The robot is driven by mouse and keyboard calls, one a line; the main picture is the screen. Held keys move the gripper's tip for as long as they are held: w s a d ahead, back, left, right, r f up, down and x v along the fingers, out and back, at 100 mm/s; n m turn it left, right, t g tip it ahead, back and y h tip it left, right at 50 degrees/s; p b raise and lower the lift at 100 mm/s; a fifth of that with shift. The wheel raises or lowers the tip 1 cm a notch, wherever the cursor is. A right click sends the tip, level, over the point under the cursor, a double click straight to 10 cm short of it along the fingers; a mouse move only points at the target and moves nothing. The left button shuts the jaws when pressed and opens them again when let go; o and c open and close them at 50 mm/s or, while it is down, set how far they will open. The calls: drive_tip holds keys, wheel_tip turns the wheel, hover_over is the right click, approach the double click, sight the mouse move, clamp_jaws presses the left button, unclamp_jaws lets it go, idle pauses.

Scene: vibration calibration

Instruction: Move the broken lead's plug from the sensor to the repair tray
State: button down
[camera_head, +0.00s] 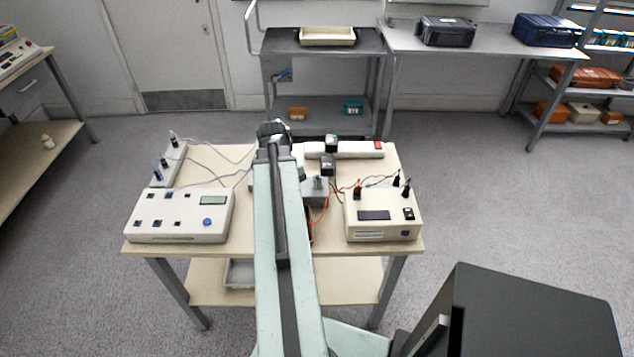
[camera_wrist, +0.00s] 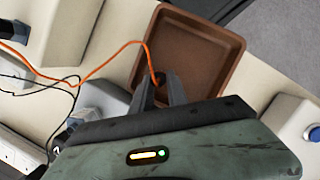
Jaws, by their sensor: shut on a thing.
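In the wrist view my gripper (camera_wrist: 158,88) is shut on a small dark plug (camera_wrist: 159,77), mostly hidden between the fingertips. An orange lead (camera_wrist: 112,56) runs from the plug out to the left. The plug is over the inside of a shallow brown tray (camera_wrist: 236,45), near its lower left side. I cannot tell whether it touches the tray floor. In the head view my arm hides the gripper and nearly all of the brown tray. A grey block (camera_head: 315,191), possibly with the sensor, stands right of my arm; it also shows in the wrist view (camera_wrist: 103,99).
On the table, a cream box (camera_head: 383,222) with plugs stands at right, a console (camera_head: 178,218) with a blue knob at left. A power strip (camera_head: 345,150) lies at the back, a smaller socket block (camera_head: 170,166) at back left. Thin leads cross the table.

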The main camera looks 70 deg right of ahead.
drive_tip(key=shift+f+b, duration=0.3)
drive_tip(key=shift+f, duration=0.25)
drive_tip(key=shift+f+b, duration=0.35)
drive_tip(key=c, duration=1.2)
unclamp_jaws()
drive_tip(key=shift+c, duration=0.2)
drive_tip(key=shift+p+v, duration=2.4)
drive_tip(key=shift+v, duration=0.1)
drive_tip(key=p+v, duration=0.7)
drive_tip(key=shift+r, duration=0.35)
